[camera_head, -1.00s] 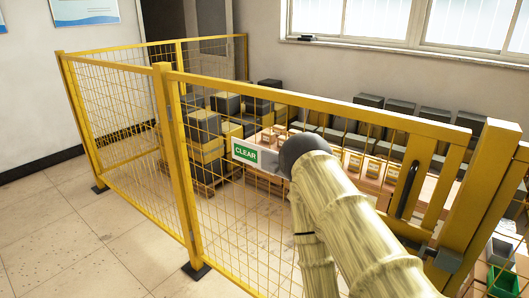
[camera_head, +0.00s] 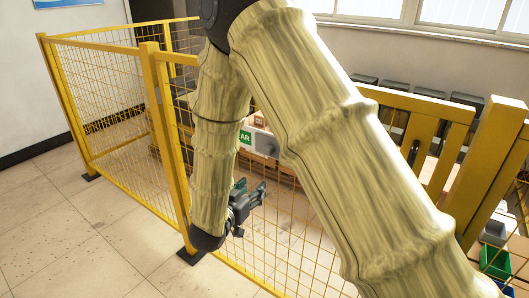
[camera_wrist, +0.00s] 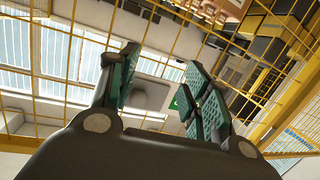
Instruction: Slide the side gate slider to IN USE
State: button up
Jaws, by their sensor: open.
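The side gate is a yellow mesh fence panel. On it sits a grey slider plate (camera_head: 265,143) with a green sign (camera_head: 245,138); the letters "AR" show, the rest hidden behind my arm. The plate also shows in the wrist view (camera_wrist: 151,95), between and beyond the fingers, with a bit of the green sign (camera_wrist: 174,102) at its right. My gripper (camera_head: 252,190) is open and empty, with teal finger pads. In the head view it appears below the plate, in front of the mesh. In the wrist view the fingers (camera_wrist: 161,62) look apart from the plate.
My arm covers the middle of the head view. The yellow fence post (camera_head: 165,140) stands left of my gripper. A gate frame (camera_head: 430,130) stands at the right. A green bin (camera_head: 495,262) sits at the lower right. The tiled floor (camera_head: 80,230) at left is clear.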

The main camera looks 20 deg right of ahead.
aim_at(265, 149)
notch_tip(265, 149, up, 9)
jog(key=a+m+g+h, duration=0.1)
jog(key=a+m+h, duration=0.1)
jog(key=m+h, duration=0.1)
jog(key=x, duration=0.3)
jog(key=p+x, duration=0.1)
jog(key=x, duration=0.3)
jog(key=p+x, duration=0.1)
jog(key=x, duration=0.2)
jog(key=shift+w+d+r, duration=0.1)
jog(key=shift+d+r, duration=0.15)
jog(key=shift+d, duration=0.05)
jog(key=shift+c, duration=0.2)
grip_shut()
